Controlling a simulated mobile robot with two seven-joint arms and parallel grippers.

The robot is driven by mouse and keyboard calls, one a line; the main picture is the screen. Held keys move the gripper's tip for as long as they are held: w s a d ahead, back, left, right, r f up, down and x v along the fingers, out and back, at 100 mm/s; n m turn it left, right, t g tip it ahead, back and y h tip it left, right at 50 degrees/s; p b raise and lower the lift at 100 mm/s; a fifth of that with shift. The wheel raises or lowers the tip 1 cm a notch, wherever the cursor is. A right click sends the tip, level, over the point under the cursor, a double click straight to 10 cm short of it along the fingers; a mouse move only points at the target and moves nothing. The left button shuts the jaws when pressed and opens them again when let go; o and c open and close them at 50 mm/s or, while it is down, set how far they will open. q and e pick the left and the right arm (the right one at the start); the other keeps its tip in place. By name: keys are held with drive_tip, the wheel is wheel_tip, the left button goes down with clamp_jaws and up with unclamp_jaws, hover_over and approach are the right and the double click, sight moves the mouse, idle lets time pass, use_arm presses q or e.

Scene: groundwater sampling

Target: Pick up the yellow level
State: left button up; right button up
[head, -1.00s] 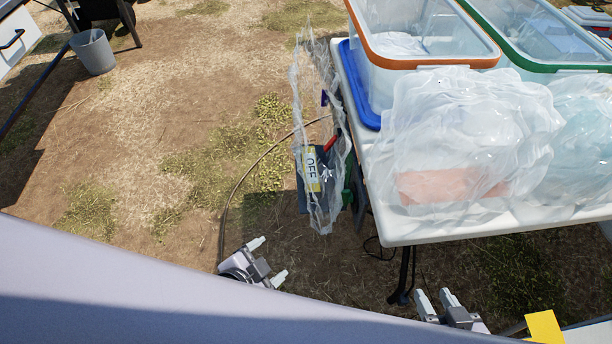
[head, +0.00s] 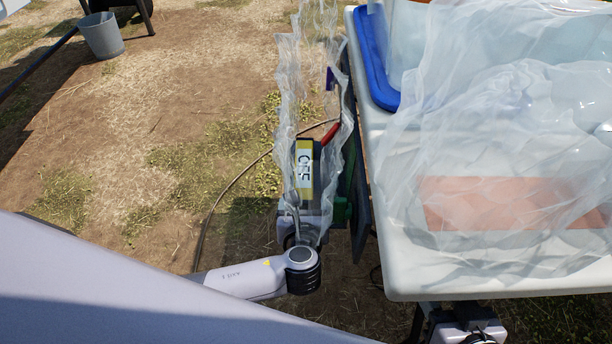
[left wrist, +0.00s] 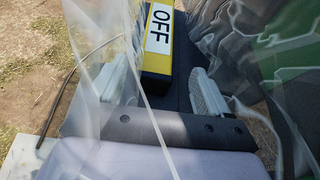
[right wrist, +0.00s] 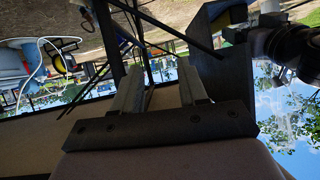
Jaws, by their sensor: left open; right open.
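A yellow bar with a white label reading OFF (head: 304,170) stands behind clear plastic beside the table. I cannot tell for sure that it is the level. In the left wrist view the yellow bar (left wrist: 158,45) lies just beyond and between my left fingertips, apart from them. My left gripper (left wrist: 165,78) is open and empty, with clear plastic film across it; in the head view it is blurred by that film. My right gripper (right wrist: 158,75) is open and empty below the table's front edge, where the table hides its fingers from the head view.
The clear plastic sheet (head: 290,80) hangs along the table's left side. The white table (head: 480,275) carries a blue tray (head: 371,65) and a clear bag (head: 480,110) over an orange-brown block (head: 465,203). A red handle (head: 330,133) and a cable are near. Open ground lies left.

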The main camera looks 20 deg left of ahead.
sight(303, 188)
use_arm(q)
drive_tip(key=shift+b+x, duration=0.5)
drive_tip(key=shift+x, duration=0.6)
drive_tip(key=b+x, duration=0.1)
drive_tip(key=x, duration=0.1)
drive_tip(key=b+x, duration=0.1)
drive_tip(key=x, duration=0.1)
drive_tip(key=shift+w+a+f+b, duration=0.2)
drive_tip(key=shift+a+b, duration=0.1)
drive_tip(key=shift+b, duration=0.1)
drive_tip(key=shift+w, duration=0.3)
use_arm(e)
drive_tip(key=a, duration=0.1)
drive_tip(key=a+y, duration=0.1)
drive_tip(key=w+a+f, duration=0.1)
drive_tip(key=shift+m+y, duration=0.4)
use_arm(q)
drive_tip(key=c, duration=1.2)
use_arm(e)
drive_tip(key=shift+w, duration=0.1)
use_arm(q)
drive_tip(key=shift+r, duration=0.1)
